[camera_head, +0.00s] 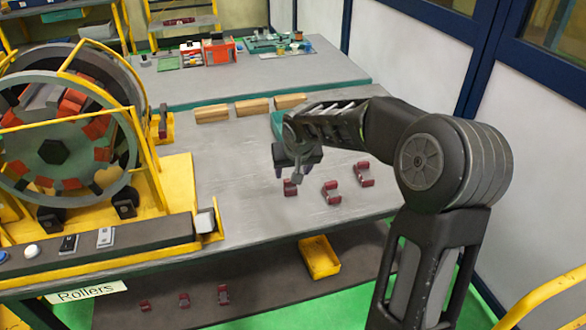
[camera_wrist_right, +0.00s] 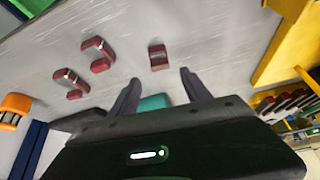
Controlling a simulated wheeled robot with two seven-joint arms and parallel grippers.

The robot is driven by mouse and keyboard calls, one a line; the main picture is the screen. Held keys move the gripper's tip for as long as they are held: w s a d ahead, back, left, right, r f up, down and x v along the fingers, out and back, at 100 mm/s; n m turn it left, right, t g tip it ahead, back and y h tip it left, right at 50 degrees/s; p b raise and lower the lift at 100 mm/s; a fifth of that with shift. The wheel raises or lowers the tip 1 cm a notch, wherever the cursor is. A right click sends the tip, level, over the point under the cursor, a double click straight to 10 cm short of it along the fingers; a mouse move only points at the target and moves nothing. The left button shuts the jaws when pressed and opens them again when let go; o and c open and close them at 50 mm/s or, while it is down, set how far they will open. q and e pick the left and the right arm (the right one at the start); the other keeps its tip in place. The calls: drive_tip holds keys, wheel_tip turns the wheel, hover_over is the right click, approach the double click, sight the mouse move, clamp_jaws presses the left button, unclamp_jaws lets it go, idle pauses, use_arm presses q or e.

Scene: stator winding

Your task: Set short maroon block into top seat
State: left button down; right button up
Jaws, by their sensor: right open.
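The short maroon block (camera_head: 290,187) lies on the grey table just below my right gripper (camera_head: 290,174). In the right wrist view, the short block (camera_wrist_right: 158,57) lies ahead of the gap between the fingertips (camera_wrist_right: 159,77), apart from both. My right gripper is open and empty. Two longer maroon blocks (camera_head: 332,193) (camera_head: 364,174) lie to its right in the head view. The stator ring (camera_head: 20,85) stands in a yellow frame at the left, with red and maroon pieces around its inside. I cannot tell which place there is the top seat. My left gripper is not in view.
Several wooden blocks (camera_head: 252,106) line the table's back edge. A yellow bin (camera_head: 319,257) and small maroon pieces (camera_head: 184,299) sit on the lower shelf. The yellow frame (camera_head: 180,185) rises left of the clear table middle.

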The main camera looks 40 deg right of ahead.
sight(291, 187)
drive_tip(key=b+x, duration=0.3)
drive_tip(key=x, duration=0.4)
drive_tip(key=shift+f, duration=0.25)
drive_tip(key=shift+b+x, duration=0.5)
drive_tip(key=shift+x, duration=0.4)
drive_tip(key=shift+w+r, duration=0.1)
drive_tip(key=shift+c, duration=0.3)
clamp_jaws()
drive_tip(key=shift+r+p, duration=1.65)
drive_tip(key=shift+r, duration=1.4)
drive_tip(key=shift+f, duration=0.1)
